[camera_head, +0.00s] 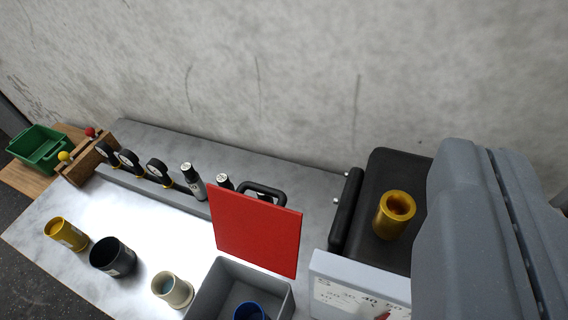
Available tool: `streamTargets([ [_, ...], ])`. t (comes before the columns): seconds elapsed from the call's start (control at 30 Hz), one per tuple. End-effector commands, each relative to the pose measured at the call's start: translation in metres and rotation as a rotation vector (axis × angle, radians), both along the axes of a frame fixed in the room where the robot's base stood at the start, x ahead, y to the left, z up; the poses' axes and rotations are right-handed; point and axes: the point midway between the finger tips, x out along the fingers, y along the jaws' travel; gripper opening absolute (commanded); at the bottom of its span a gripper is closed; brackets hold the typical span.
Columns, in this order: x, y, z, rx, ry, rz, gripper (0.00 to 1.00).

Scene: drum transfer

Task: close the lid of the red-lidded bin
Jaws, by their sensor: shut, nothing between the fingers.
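The red lid (256,230) stands open, raised at the back edge of the grey bin (204,297). Its flat red face is toward the camera. A black handle (262,189) shows just beyond the lid's top edge. The bin is at the bottom of the picture, cut off by the lower edge. A blue cup (251,312) is inside it, partly cut off. My gripper's fingers are not in view. A large grey part of my arm fills the right side and hides what lies behind it.
A scale with a dial (335,285) and a dark plate (376,168) bearing a gold cup (390,222) stands right of the bin. Left are a cream cup (172,289), a black cup (112,257), a yellow cup (66,234), and a green crate (39,148). Gauges and bottles line the back.

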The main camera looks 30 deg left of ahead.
Motion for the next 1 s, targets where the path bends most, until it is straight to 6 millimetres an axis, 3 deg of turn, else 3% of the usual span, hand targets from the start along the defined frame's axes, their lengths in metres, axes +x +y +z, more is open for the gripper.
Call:
streamTargets([
  [0.2,0.002,0.001,0.001,0.001,0.004,0.001,0.00],
  [0.33,0.015,0.006,0.000,0.008,0.036,0.012,0.00],
  [0.5,0.054,0.022,-0.009,0.029,0.147,0.039,0.00],
  [0.57,0.070,0.018,-0.015,0.037,0.200,0.047,0.00],
  [1.0,0.165,0.074,-0.075,0.069,0.555,0.075,0.00],
])
